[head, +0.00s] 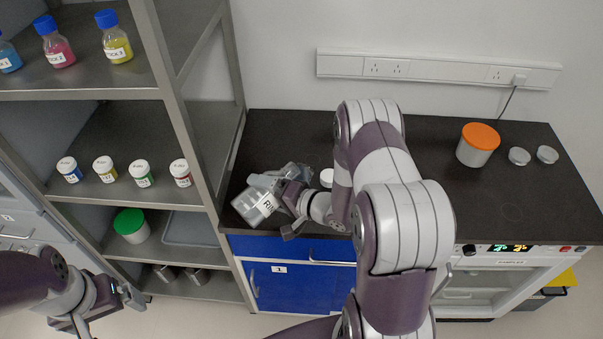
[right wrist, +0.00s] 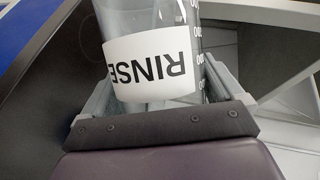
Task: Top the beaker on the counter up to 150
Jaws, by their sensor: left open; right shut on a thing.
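My right gripper (head: 286,208) is shut on a clear graduated vessel (head: 258,207) with a white RINSE label, at the counter's left end. The vessel leans over to the left in the head view. In the right wrist view the RINSE vessel (right wrist: 150,65) sits between the fingers, its label upside down. More clear glass (head: 293,170) shows just behind it; I cannot tell whether this is a separate beaker. The liquid level cannot be read. My left gripper (head: 128,298) is open and empty at the lower left, away from the counter.
The dark counter (head: 430,140) holds a white round piece (head: 327,177), an orange-lidded jar (head: 478,145) and two small discs (head: 519,156) at right. A metal shelf (head: 190,130) with several bottles stands close on the left. My right arm hides the counter's middle.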

